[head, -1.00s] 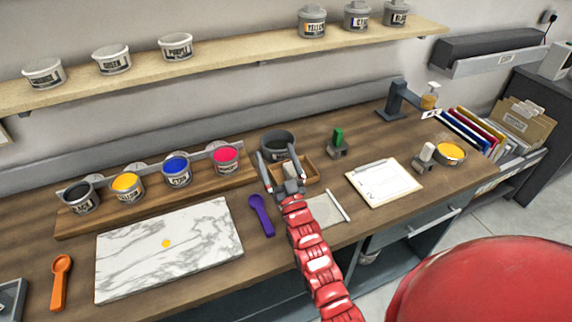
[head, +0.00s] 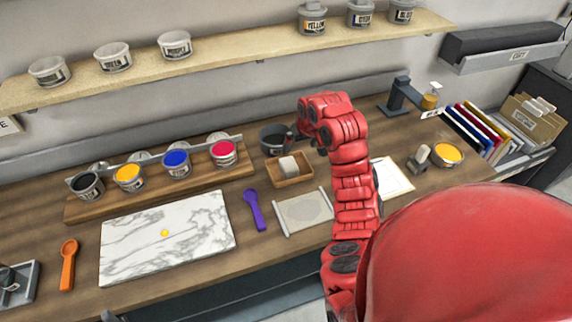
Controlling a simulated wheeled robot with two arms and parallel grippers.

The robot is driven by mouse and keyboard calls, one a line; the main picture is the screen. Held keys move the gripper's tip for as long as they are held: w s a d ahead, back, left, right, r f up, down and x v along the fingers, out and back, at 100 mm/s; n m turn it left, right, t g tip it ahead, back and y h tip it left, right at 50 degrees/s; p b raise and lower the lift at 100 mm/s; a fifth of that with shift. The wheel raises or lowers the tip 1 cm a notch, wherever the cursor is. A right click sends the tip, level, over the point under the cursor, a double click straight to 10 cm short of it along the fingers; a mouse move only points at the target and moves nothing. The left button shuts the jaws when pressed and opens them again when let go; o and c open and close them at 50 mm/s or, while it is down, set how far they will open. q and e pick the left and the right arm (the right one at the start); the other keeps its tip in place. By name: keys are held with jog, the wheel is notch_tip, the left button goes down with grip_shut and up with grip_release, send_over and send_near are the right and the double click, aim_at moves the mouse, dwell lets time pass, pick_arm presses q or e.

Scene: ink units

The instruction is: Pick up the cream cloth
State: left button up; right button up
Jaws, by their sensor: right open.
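A small pale cream piece (head: 288,166), which looks like the folded cream cloth, sits in a small wooden tray (head: 292,183) in the middle of the bench. My right gripper (head: 293,141) is just behind and above the tray, by the dark grey pot. It is mostly hidden by my own red wrist, and only a bit of dark finger shows. It is open and apart from the cloth.
The dark pot (head: 273,138) stands right behind the tray. A grey mat with white rods (head: 303,212) lies in front, a purple spoon (head: 255,210) to its left. A marble slab (head: 170,245) and a rack of paint pots (head: 177,164) are further left.

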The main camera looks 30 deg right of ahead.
jog(key=b, duration=0.8)
send_over(289, 164)
jog(key=s, duration=0.3)
notch_tip(289, 164, down, 10)
jog(key=shift+f, duration=0.1)
jog(key=shift+w+f+p, duration=0.3)
jog(key=shift+w+p, duration=0.05)
jog(key=shift+p, duration=0.65)
jog(key=shift+w+f, duration=0.1)
jog(key=shift+f, duration=0.1)
jog(key=p+x, duration=0.1)
jog(key=x, duration=0.1)
jog(key=p+x, duration=0.1)
jog(key=p, duration=0.1)
jog(key=shift+w+a+f, duration=0.2)
jog(key=shift+w+f, duration=0.05)
jog(key=shift+w, duration=0.2)
jog(key=shift+w+d+f, duration=0.1)
jog(key=shift+w+f, duration=0.1)
jog(key=shift+f, duration=0.45)
jog(key=c, duration=1.4)
jog(key=shift+o, duration=0.2)
